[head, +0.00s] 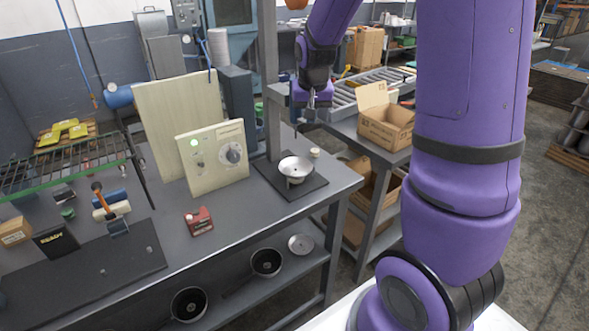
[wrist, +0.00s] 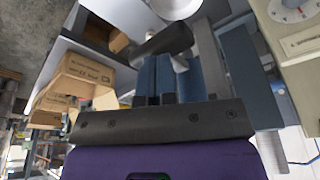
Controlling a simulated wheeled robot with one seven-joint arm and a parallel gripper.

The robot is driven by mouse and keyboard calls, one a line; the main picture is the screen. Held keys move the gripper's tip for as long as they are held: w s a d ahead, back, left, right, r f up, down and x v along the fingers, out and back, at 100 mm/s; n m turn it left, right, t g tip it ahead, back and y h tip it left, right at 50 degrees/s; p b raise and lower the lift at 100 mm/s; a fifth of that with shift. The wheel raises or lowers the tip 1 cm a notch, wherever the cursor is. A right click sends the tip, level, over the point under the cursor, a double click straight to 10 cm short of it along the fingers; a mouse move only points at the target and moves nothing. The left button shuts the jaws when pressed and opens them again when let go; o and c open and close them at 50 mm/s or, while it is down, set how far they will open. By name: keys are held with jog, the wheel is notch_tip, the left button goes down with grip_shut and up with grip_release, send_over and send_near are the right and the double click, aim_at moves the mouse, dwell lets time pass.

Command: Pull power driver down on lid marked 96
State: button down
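A round, shallow silver lid (head: 296,165) sits upside-down or bowl-like on a small stand on a dark mat at the right end of the bench. No number is readable on it. A thin dark bit of the power driver (head: 296,130) points down just above the lid. My gripper (head: 316,108) is above and slightly right of the lid, beside the upright post. In the wrist view, the blue fingers of my gripper (wrist: 167,78) reach to a dark bar-like handle (wrist: 163,40). Whether they close on it is unclear. Part of the lid (wrist: 175,6) shows at the top edge.
A cream control box (head: 212,158) with a dial and green light stands left of the mat. A small red box (head: 199,221) lies on the bench. Pans (head: 188,304) lie on the lower shelf.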

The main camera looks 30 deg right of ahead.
jog(key=w+d+r+v, duration=0.1)
jog(key=w+v, duration=0.2)
jog(key=v, duration=1.1)
jog(key=shift+d+r, duration=0.25)
jog(key=shift+d, duration=0.1)
dwell(0.9)
dwell(0.4)
jog(key=s+a+n+t, duration=0.1)
jog(key=s+a, duration=0.3)
jog(key=s, duration=0.4)
jog(key=s+a+n+t+y, duration=0.1)
jog(key=s+a, duration=0.3)
jog(key=s, duration=0.5)
jog(key=s+a+n, duration=0.3)
jog(key=s+a, duration=0.2)
jog(key=s, duration=0.4)
jog(key=shift+n+t, duration=0.3)
jog(key=shift+t, duration=0.1)
